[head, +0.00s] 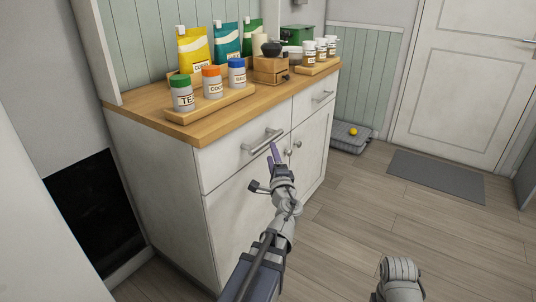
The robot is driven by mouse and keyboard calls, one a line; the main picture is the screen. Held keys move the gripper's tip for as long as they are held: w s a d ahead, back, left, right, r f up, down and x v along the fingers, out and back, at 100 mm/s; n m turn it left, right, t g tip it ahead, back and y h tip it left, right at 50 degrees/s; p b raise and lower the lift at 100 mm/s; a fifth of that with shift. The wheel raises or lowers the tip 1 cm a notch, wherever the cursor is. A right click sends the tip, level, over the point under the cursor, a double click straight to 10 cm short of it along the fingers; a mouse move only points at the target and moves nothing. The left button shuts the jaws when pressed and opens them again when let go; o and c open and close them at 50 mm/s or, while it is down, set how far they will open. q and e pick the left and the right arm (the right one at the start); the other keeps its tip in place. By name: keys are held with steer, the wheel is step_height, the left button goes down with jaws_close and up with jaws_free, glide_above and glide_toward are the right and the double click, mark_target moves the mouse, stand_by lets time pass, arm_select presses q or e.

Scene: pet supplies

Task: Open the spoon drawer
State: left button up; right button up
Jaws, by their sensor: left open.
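A white cabinet has two closed top drawers, a left drawer (228,160) and a right drawer (308,101). No label shows which is the spoon drawer. The left drawer has a metal bar handle (263,141), and the right drawer has a smaller bar handle (323,97). My left gripper (275,158) is open and empty in front of the cabinet. Its purple finger overlaps the right end of the left drawer's handle in the picture; I cannot tell whether they touch. Only a grey part of my right arm shows at the bottom right, without its gripper.
Doors with round knobs (298,144) lie below the drawers. The wooden countertop (146,100) holds labelled jars, pouches, a wooden grinder (270,66) and a green box. A grey mat (436,176) and a pet bed with a yellow ball (353,132) lie on open floor.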

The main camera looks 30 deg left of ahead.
mark_target(268, 141)
arm_select(q)
steer(key=shift+w+a, duration=0.1)
steer(key=shift+w, duration=0.05)
steer(key=p+x, duration=0.1)
steer(key=x, duration=0.6)
steer(key=shift+w+a, duration=0.15)
steer(key=shift+w, duration=0.05)
jaws_close()
stand_by(0.4)
stand_by(1.0)
